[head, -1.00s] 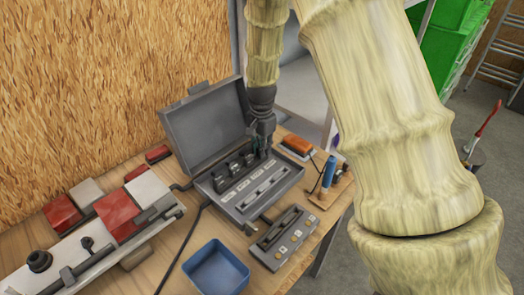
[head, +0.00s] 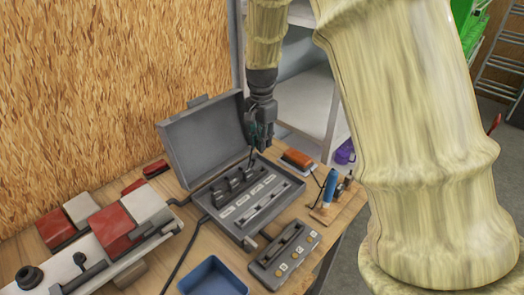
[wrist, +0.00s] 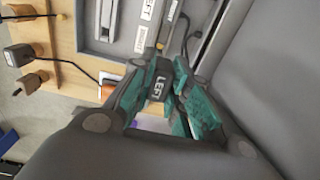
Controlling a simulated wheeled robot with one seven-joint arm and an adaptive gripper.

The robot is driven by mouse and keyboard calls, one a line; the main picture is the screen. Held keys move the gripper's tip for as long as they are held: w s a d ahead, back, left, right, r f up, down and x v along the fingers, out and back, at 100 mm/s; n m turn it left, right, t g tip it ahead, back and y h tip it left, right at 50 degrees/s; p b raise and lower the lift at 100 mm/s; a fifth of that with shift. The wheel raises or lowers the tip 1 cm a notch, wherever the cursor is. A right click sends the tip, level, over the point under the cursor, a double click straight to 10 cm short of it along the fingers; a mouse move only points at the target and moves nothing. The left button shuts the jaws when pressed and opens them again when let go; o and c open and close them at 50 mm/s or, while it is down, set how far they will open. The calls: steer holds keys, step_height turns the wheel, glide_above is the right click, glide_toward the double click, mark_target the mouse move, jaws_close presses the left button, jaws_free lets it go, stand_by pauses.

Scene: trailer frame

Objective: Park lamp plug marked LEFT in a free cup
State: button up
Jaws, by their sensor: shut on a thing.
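A thin dark cable hangs beneath the gripper in the head view. The case holds a row of dark holders (head: 237,184) with white labels (head: 242,199) in front of them. I cannot tell which holders are free. A control panel (head: 284,251) with a long slot and yellow-marked fittings lies in front of the case.
A blue bin (head: 213,277) is at the front. An orange item (head: 298,159) and a blue-handled tool (head: 330,185) are on the right. Red-and-white blocks and a light bar (head: 100,265) fill the left.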

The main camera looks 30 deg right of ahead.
steer(key=shift+r+p, duration=0.35)
steer(key=shift+r, duration=0.2)
steer(key=shift+f, duration=0.15)
steer(key=s+d+f+p, duration=0.1)
steer(key=s+d+f, duration=0.1)
steer(key=s, duration=0.7)
steer(key=shift+s+d, duration=0.25)
steer(key=shift+d, duration=0.35)
steer(key=shift+f, duration=0.15)
steer(key=shift+f, duration=1.65)
steer(key=shift+f, duration=0.7)
steer(key=shift+f, duration=0.3)
